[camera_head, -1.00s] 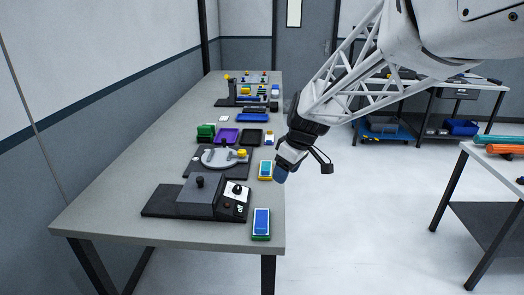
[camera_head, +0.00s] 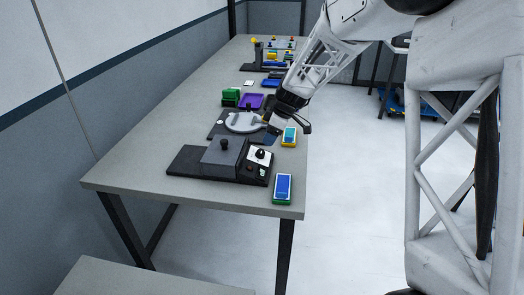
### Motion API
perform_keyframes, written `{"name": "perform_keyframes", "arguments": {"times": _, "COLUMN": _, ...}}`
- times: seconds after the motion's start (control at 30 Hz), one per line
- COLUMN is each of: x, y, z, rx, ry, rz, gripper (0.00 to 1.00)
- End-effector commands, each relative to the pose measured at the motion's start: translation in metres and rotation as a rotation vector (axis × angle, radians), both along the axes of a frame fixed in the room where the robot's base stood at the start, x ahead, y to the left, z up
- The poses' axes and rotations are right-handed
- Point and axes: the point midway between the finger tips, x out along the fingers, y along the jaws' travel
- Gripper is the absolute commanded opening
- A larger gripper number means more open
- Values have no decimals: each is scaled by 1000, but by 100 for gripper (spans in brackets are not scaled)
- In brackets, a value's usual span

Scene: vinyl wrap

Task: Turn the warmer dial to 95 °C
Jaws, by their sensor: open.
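The warmer (camera_head: 222,155) is a grey box on a dark base near the front end of the long grey table. A black knob stands on its top. Its white control panel (camera_head: 258,158) is on the right side and carries a small black dial (camera_head: 260,154). The dial's markings are too small to read. My gripper (camera_head: 270,128) is above the table's right side, behind and slightly above the panel, apart from the dial. It looks empty; its fingertips are small and partly hidden by the wrist.
A blue-topped block (camera_head: 283,187) lies at the table's front right corner, beside the warmer. A blue and yellow block (camera_head: 289,136) lies at the right edge. A round grey fixture (camera_head: 242,121) stands behind the warmer. Purple (camera_head: 251,101) and green items sit farther back.

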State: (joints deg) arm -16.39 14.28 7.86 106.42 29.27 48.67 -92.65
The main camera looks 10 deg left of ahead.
Motion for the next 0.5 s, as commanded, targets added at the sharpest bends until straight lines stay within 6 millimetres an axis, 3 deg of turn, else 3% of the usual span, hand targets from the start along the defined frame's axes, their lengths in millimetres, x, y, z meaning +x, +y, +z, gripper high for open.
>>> {"name": "perform_keyframes", "arguments": {"times": 0.5, "x": 0, "y": 2, "z": -5, "rx": 0, "ry": 1, "rz": 0, "gripper": 62}}
